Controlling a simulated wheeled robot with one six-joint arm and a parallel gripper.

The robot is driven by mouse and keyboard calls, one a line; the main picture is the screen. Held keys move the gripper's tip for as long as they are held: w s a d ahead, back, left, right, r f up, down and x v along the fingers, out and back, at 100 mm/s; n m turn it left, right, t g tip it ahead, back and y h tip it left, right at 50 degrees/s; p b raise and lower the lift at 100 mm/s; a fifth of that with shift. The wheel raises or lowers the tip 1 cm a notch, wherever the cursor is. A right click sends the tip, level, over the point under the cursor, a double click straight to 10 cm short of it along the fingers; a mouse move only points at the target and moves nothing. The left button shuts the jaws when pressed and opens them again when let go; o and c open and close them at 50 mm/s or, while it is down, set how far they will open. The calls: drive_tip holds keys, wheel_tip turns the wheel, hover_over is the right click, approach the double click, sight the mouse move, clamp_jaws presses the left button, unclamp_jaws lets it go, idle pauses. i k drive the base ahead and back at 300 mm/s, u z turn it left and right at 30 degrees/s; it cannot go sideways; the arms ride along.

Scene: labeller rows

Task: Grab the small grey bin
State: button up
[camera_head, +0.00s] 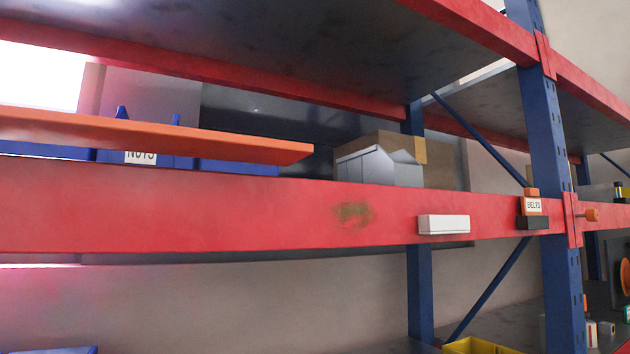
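A small light grey, box-like thing (378,166) stands on the middle shelf, right of centre, behind the red front beam. Its upper edges are angled, and the beam hides its bottom. I cannot tell for sure whether it is the small grey bin. A brown cardboard box (438,175) stands close behind it and to its right. My gripper is not in view.
Blue bins (235,167), one with a "NUTS" label, sit at left, partly hidden by a long orange board (150,136). The red beam (250,215) and blue upright (550,150) bound the shelf. A yellow bin (480,346) shows below.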

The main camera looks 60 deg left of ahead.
sight(372, 164)
drive_tip(key=u, duration=1.6)
